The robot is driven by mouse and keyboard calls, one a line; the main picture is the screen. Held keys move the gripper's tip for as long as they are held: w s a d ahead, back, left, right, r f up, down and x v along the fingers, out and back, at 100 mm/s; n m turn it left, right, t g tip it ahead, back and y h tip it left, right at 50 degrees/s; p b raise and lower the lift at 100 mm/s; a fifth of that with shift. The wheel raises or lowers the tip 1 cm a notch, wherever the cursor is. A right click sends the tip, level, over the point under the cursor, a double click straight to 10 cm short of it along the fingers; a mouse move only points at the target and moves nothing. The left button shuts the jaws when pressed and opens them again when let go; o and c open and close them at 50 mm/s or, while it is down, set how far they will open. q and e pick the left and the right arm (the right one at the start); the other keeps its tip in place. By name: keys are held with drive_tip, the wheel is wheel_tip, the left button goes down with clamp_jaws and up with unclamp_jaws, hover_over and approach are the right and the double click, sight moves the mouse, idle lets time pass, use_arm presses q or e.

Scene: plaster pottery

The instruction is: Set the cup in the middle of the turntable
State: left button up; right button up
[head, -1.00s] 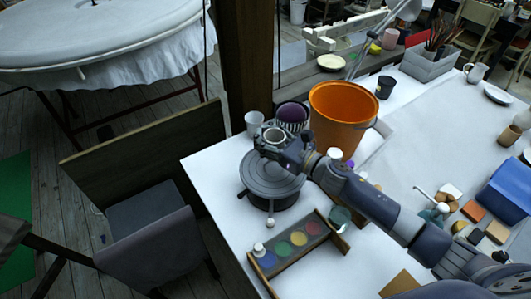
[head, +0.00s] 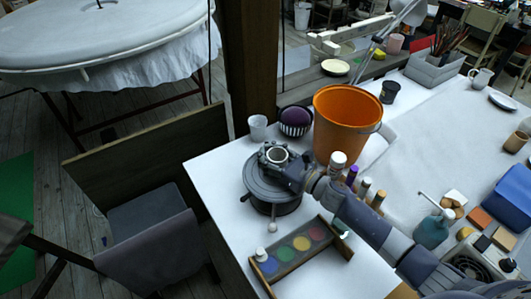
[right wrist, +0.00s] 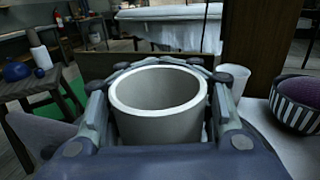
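The cup (head: 276,154), a pale grey open-topped cylinder, is upright in my right gripper (head: 277,157). In the right wrist view the cup (right wrist: 158,122) stands between the two fingers (right wrist: 160,100), which close around its sides. The dark round turntable (head: 258,190) stands on the white table's left corner. The cup and gripper are over its far part in the head view. The cup's base is hidden by the gripper, so I cannot tell whether it touches the turntable. My left gripper is not in view.
An orange bucket (head: 340,120) stands close to the right of the gripper. A striped bowl with a purple ball (head: 295,120) and a white cup (head: 258,127) stand behind. A paint box (head: 290,252) lies in front. Several bottles stand by my right arm.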

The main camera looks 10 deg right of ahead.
sight(285, 164)
drive_tip(key=o, duration=0.7)
drive_tip(key=shift+r+p, duration=0.5)
drive_tip(key=shift+p, duration=0.1)
drive_tip(key=b+v, duration=0.1)
drive_tip(key=v, duration=0.2)
drive_tip(key=b+v, duration=0.1)
drive_tip(key=v, duration=0.3)
drive_tip(key=b+v, duration=0.1)
drive_tip(key=v, duration=0.3)
drive_tip(key=shift+f, duration=0.3)
drive_tip(key=shift+s+d+r, duration=0.1)
drive_tip(key=shift+s+d, duration=0.2)
drive_tip(key=shift+s, duration=0.15)
